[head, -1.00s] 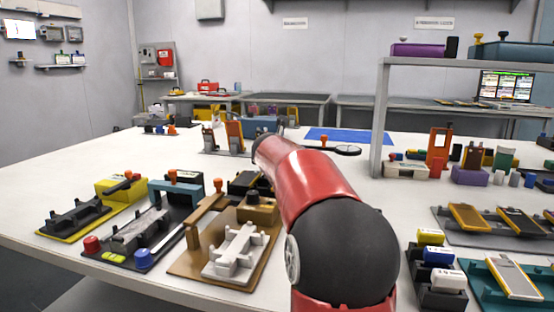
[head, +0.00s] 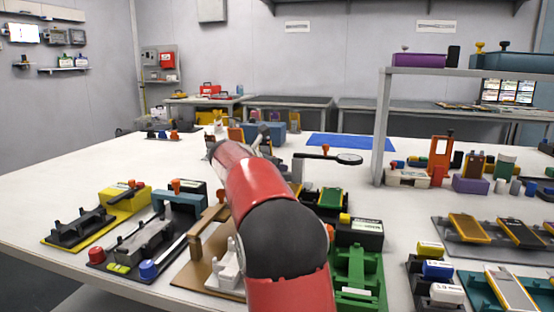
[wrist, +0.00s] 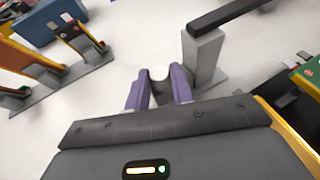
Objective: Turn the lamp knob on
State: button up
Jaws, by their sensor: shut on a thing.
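In the wrist view, my gripper (wrist: 160,82) has its two purple fingers closed on the sides of a small round knob (wrist: 158,73) with a pale top and darker sides. The knob stands low on a grey base, next to the lamp's grey post (wrist: 204,60). A black lamp arm (wrist: 228,14) runs off from the post's top to the upper right. My gripper is not clearly seen there, and my arm hides the knob.
An orange stand on a grey plate (wrist: 62,78) is left of my gripper in the wrist view. A yellow-edged dark fixture (wrist: 285,115) is close on the right. In the head view, a green fixture (head: 357,275) and a shelf post (head: 382,125) are right of my arm.

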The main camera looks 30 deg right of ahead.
jog(key=shift+w+r+m+g+h+p, duration=0.1)
jog(key=shift+m+g+h+p, duration=0.2)
jog(key=shift+m+g+p, duration=0.35)
jog(key=o, duration=0.7)
jog(key=shift+a, duration=0.15)
jog(key=v, duration=0.7)
jog(key=shift+a, duration=0.25)
